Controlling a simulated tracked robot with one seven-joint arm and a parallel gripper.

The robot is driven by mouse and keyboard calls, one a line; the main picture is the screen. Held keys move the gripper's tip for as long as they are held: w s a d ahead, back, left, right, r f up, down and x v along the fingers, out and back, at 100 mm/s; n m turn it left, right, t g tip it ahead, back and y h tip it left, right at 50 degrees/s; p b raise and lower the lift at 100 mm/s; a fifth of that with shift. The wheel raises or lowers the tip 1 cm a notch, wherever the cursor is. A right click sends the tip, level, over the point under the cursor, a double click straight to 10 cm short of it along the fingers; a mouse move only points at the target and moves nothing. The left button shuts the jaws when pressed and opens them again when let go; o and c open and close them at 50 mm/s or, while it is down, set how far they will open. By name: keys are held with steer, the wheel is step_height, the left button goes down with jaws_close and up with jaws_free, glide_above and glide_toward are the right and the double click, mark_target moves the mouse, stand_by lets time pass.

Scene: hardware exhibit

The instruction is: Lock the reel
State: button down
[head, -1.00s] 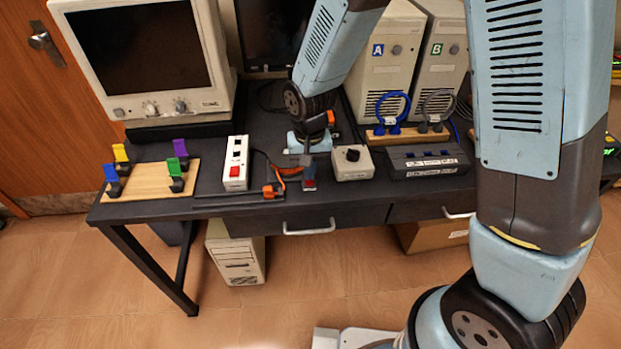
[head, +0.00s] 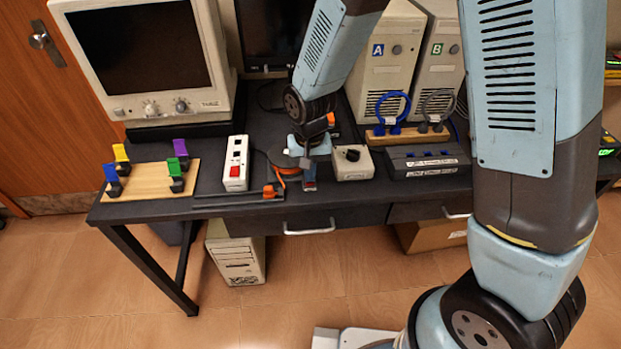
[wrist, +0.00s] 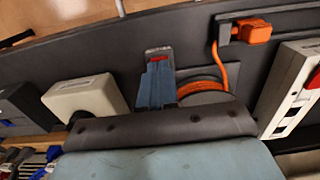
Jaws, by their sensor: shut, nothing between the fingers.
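The reel (head: 287,168) lies on the dark bench with orange cable wound on it. In the wrist view the reel (wrist: 203,88) shows just right of my fingers, partly hidden behind my gripper's dark palm. My gripper (wrist: 157,68) is shut and empty, pointing down beside the reel. In the head view my gripper (head: 309,180) is at the reel's right side, near the bench's front edge. A small red piece (wrist: 158,58) on a grey part shows right at my fingertips; I cannot tell whether they touch it.
An orange plug (wrist: 257,30) sits at the front. A white power strip (head: 236,163) is left of the reel, and a white knob box (head: 352,163) stands close on the right. A board with coloured clips (head: 150,190) lies at far left. Two computer towers (head: 383,60) stand behind.

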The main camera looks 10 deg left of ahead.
steer(key=shift+f, duration=0.4)
steer(key=shift+r, duration=0.1)
stand_by(0.3)
steer(key=shift+r, duration=3.35)
